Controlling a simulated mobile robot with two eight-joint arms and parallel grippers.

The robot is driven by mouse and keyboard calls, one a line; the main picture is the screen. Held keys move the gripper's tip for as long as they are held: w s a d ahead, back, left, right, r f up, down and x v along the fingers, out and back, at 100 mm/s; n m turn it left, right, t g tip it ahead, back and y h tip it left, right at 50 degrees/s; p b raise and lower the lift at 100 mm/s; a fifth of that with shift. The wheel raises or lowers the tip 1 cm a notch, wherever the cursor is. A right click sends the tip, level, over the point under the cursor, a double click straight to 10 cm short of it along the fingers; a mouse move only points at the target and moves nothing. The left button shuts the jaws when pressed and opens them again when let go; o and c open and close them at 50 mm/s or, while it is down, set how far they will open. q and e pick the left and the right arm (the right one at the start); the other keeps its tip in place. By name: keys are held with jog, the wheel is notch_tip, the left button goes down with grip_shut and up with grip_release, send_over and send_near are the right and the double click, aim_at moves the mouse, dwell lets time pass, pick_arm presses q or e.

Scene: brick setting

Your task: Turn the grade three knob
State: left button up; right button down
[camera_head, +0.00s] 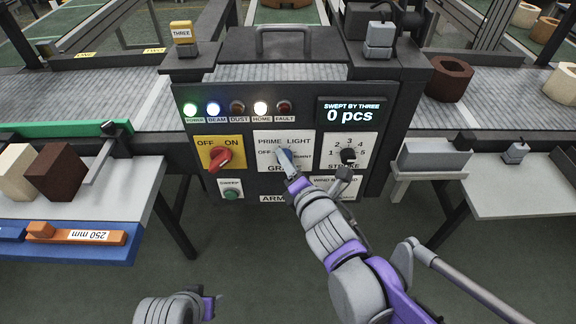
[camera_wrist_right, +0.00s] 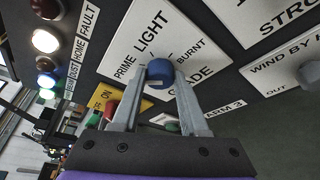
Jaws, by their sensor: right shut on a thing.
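The blue grade knob (camera_wrist_right: 160,72) sits on a white plate (camera_wrist_right: 143,42) marked PRIME, LIGHT and BURNT. In the head view the same plate (camera_head: 268,139) is at the middle of the dark control panel, and the knob (camera_head: 284,155) is partly hidden by my right gripper (camera_head: 289,170). The right gripper is shut on the knob; in the wrist view its two fingers (camera_wrist_right: 161,88) stand on either side of it. My left gripper (camera_head: 212,303) is low at the left, well away from the panel, and its jaws are not clear.
A red OFF/ON knob (camera_head: 220,158) is left of the grade plate and a black STROKE knob (camera_head: 348,155) is right. A green button (camera_head: 231,195) sits below left. The display (camera_head: 352,111) reads 0 pcs. Side tables with blocks flank the panel.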

jog(key=shift+a+f+m+t+h+b, duration=0.25)
jog(key=shift+m+t+h, duration=0.85)
jog(key=shift+m, duration=3.5)
jog(key=shift+a+f+m+t+h+b, duration=0.3)
jog(key=shift+m+t, duration=1.2)
jog(key=shift+m, duration=3.1)
jog(key=shift+d+f+m+t+h+b, duration=0.25)
jog(key=shift+m+t+h, duration=0.95)
jog(key=shift+m, duration=3.4)
jog(key=shift+a+r, duration=0.1)
jog(key=shift+r, duration=0.05)
jog(key=shift+c, duration=2.2)
grip_release()
